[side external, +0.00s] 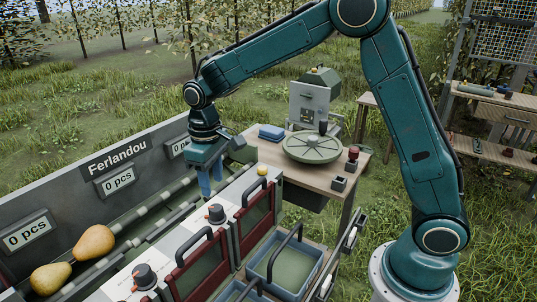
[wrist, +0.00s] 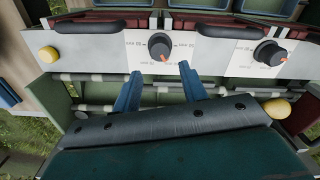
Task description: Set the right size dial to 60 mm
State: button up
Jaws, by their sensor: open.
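One size dial is a dark knob with an orange mark on a pale panel.
A yellow button (side external: 262,171) sits beyond the near dial. Dark handles and red-framed windows line the panel front. Pears (side external: 95,242) lie on the conveyor at left. A wooden table (side external: 343,166) with a green round device stands behind. Blue bins (side external: 285,262) are below.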

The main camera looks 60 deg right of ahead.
jog(key=shift+r, duration=2.55)
jog(key=s+d+r+m+t, duration=0.1)
jog(key=s+d+r, duration=0.1)
jog(key=s, duration=0.6)
jog(key=s+d+r+m+t, duration=0.1)
jog(key=s+d+r+t, duration=0.1)
jog(key=s, duration=0.7)
jog(key=s+d+r+t, duration=0.2)
jog(key=s+d+r, duration=0.1)
jog(key=s, duration=0.6)
jog(key=shift+s+d+r+m, duration=0.15)
jog(key=shift+d+r+m, duration=0.05)
jog(key=shift+r+m, duration=0.2)
jog(key=shift+o, duration=0.4)
jog(key=shift+s+f+t, duration=0.3)
jog(key=shift+s, duration=0.3)
